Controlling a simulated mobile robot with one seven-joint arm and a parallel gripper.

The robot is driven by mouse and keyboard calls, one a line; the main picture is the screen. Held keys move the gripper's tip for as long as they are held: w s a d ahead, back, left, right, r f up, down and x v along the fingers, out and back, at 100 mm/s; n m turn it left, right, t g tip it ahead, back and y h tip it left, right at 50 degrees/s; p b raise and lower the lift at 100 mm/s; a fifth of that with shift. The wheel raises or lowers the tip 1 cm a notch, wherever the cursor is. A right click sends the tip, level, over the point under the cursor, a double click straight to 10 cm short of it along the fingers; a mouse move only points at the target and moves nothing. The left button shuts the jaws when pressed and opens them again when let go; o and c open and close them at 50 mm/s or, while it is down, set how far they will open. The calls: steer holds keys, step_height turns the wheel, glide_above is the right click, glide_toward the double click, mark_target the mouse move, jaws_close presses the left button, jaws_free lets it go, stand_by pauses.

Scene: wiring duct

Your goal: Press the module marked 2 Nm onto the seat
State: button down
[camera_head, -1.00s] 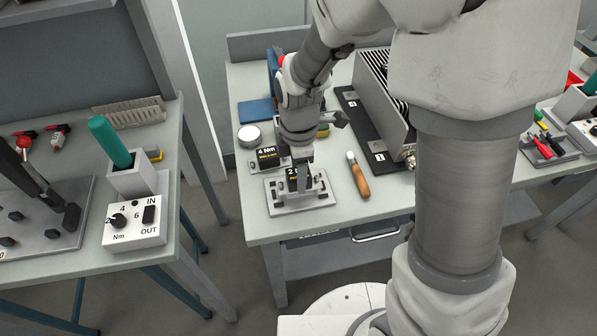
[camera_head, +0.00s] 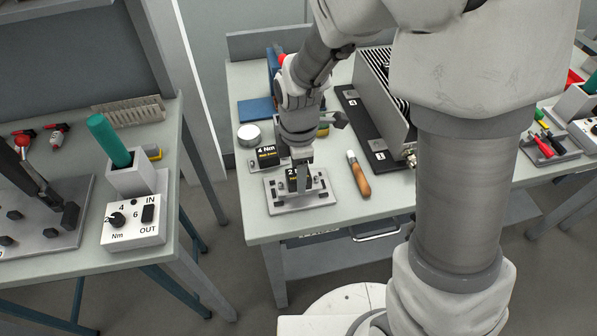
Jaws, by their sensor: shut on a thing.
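The module marked 2 Nm (camera_head: 292,184) is a black block with yellow and white lettering, partly hidden by my gripper. It is at the grey seat plate (camera_head: 285,207) near the front left of the middle table. My gripper (camera_head: 302,184) points down and is shut on the module. Whether the module is fully down in the seat cannot be told. A second black module marked 4 Nm (camera_head: 267,156) sits on a grey plate just behind, to the left.
A screwdriver with a wooden handle (camera_head: 360,182) lies right of the seat plate. A round silver tin (camera_head: 249,135) and a blue pad (camera_head: 256,110) lie behind. A finned grey housing (camera_head: 384,100) stands at the right. The table's front left corner is clear.

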steer(key=shift+f+b, duration=0.65)
steer(key=shift+f, duration=0.25)
steer(key=shift+c, duration=1)
jaws_free()
steer(key=shift+r, duration=0.1)
step_height(320, 180, up, 17)
steer(key=p, duration=0.3)
steer(key=shift+r, duration=0.2)
steer(key=s+d+r+m+t+p, duration=0.1)
steer(key=s+d+r+m, duration=0.3)
steer(key=m, duration=0.6)
steer(key=s+d+r+m+t+p, duration=0.1)
steer(key=s+d+r+m+t, duration=0.3)
steer(key=s+d+m, duration=0.4)
steer(key=shift+s+d+r+m+t, duration=0.25)
steer(key=shift+d+r+m, duration=0.3)
steer(key=shift+m, duration=0.55)
